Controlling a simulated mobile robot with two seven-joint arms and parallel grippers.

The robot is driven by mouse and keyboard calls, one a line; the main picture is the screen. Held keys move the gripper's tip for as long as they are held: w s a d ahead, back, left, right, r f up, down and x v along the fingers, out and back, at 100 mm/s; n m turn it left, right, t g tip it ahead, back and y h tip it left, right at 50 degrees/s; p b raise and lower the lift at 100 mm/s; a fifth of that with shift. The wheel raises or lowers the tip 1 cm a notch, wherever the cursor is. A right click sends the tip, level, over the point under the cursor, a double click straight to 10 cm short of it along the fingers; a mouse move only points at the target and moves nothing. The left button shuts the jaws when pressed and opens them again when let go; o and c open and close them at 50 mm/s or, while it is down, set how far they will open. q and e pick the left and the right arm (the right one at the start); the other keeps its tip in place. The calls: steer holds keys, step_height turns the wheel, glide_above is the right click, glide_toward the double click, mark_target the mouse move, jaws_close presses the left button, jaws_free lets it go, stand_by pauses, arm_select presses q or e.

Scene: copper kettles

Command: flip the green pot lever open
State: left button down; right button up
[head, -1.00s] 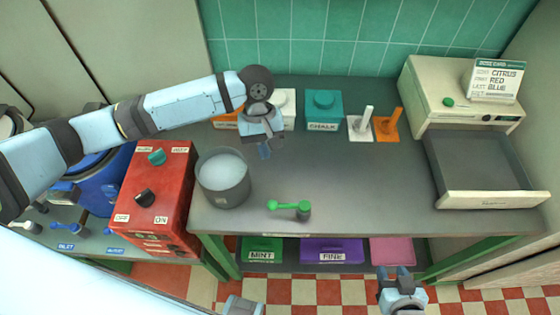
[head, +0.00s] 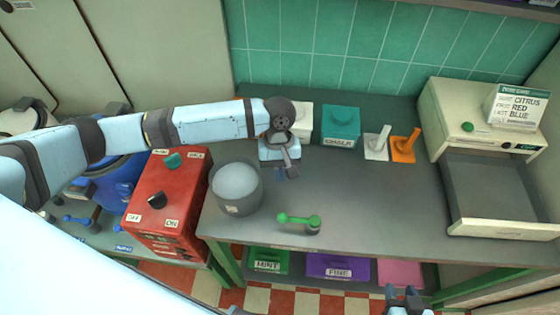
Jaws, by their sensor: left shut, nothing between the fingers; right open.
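The green lever (head: 299,219) lies across a small dark post near the front edge of the grey table, with a ball at its left end. Beside it on the left stands a grey round pot (head: 236,187) with pale contents. My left gripper (head: 281,172) is shut and empty, pointing down above the table behind and to the right of the pot. It is apart from the lever. My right gripper (head: 406,292) is open and empty at the bottom of the view, in front of the table.
A red box with knobs (head: 163,203) stands left of the pot. Behind are a teal container (head: 340,127), a white-handled piece (head: 378,143) and an orange one (head: 405,145). A beige machine with a tray (head: 480,120) stands right. The middle right tabletop is clear.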

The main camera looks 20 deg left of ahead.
mark_target(299, 219)
arm_select(q)
steer(key=shift+s+d+f+p, duration=0.25)
steer(key=shift+s+d+f, duration=0.15)
steer(key=shift+s+f, duration=0.4)
steer(key=shift+s+d+f+p, duration=0.25)
steer(key=shift+s+d+f, duration=0.15)
steer(key=shift+s+f, duration=0.4)
steer(key=shift+s+d+f+p, duration=0.25)
steer(key=shift+s+d+f, duration=0.15)
steer(key=shift+s+f, duration=0.4)
steer(key=shift+w, duration=0.15)
